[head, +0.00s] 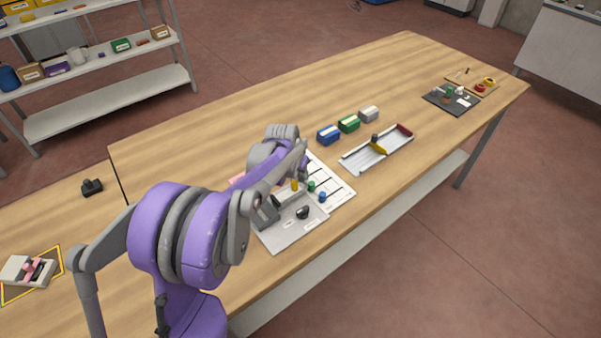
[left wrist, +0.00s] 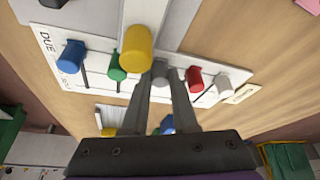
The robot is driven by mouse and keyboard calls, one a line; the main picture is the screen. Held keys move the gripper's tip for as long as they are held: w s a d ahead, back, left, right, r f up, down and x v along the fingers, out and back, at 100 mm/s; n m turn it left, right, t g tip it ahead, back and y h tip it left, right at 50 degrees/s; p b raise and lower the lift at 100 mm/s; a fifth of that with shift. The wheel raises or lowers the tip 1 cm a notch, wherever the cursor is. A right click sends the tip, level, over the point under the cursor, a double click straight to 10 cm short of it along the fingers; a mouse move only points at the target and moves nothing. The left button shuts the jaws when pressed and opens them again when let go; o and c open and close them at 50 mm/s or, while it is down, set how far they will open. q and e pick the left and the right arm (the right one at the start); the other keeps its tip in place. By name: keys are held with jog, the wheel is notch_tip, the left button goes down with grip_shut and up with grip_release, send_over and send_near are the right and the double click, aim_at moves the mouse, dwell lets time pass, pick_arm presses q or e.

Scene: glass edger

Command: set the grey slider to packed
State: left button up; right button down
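The slider board (head: 337,185) is a white panel on the wooden table with several coloured knobs in slots. In the left wrist view, the grey slider (left wrist: 168,75) sits between the yellow knob (left wrist: 137,48) and the red knob (left wrist: 194,78). My left gripper (left wrist: 167,85) reaches the grey slider, with its narrowly parted fingers on either side of the knob and seemingly closed on it. The grey slider is hidden behind my left arm in the head view. The labels near it are not readable. My right gripper is not in view.
A grey panel (head: 296,232) with a black knob lies in front of the board. A white tray (head: 376,152) and small boxes (head: 348,124) stand to the right.

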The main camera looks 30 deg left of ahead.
pick_arm(q)
grip_shut()
jog(key=shift+w, duration=0.1)
dwell(1.0)
